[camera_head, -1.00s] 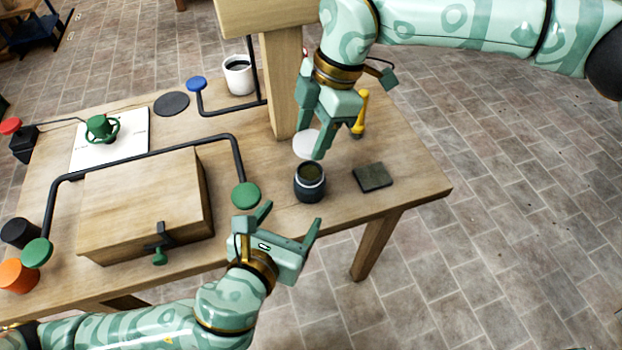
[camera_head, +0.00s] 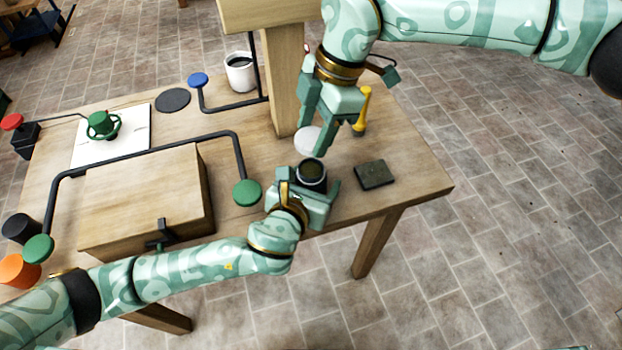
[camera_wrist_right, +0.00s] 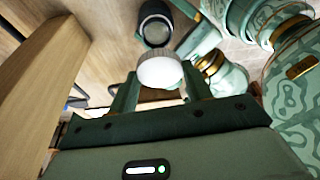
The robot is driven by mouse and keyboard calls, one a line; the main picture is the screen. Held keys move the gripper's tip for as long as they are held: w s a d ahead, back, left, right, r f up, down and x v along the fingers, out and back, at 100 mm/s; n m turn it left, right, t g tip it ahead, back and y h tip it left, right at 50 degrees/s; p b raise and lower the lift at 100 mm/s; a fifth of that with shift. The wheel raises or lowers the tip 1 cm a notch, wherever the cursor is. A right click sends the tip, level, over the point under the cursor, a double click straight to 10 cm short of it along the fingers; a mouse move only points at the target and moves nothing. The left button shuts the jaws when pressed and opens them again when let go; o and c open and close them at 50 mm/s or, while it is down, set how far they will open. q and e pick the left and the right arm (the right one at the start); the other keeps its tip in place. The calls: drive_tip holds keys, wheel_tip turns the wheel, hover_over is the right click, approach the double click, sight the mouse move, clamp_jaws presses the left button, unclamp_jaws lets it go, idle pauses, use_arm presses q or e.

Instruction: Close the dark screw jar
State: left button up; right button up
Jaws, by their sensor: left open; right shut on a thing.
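The dark screw jar (camera_head: 313,172) stands upright and uncapped near the table's front edge; it also shows in the right wrist view (camera_wrist_right: 155,27). My right gripper (camera_head: 315,143) points down just behind the jar, shut on a white round lid (camera_head: 304,140). In the right wrist view the lid (camera_wrist_right: 160,70) sits between the fingertips, apart from the jar. My left gripper (camera_head: 306,186) is open, low at the jar's front, with a finger on either side. Whether its fingers touch the jar cannot be told.
A dark square pad (camera_head: 374,174) lies right of the jar. A yellow-handled tool (camera_head: 363,108) is behind it. A wooden post (camera_head: 283,85) rises close behind my right gripper. A wooden box (camera_head: 145,205) under a black rail with green knobs (camera_head: 247,193) stands left.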

use_arm(q)
drive_tip(key=c, duration=1.2)
use_arm(e)
hover_over(312, 172)
drive_tip(key=f, duration=0.3)
drive_tip(key=d+f, duration=0.1)
drive_tip(key=f, duration=0.1)
drive_tip(key=shift+w, duration=0.25)
drive_tip(key=shift+f, duration=0.85)
drive_tip(key=shift+f, duration=0.55)
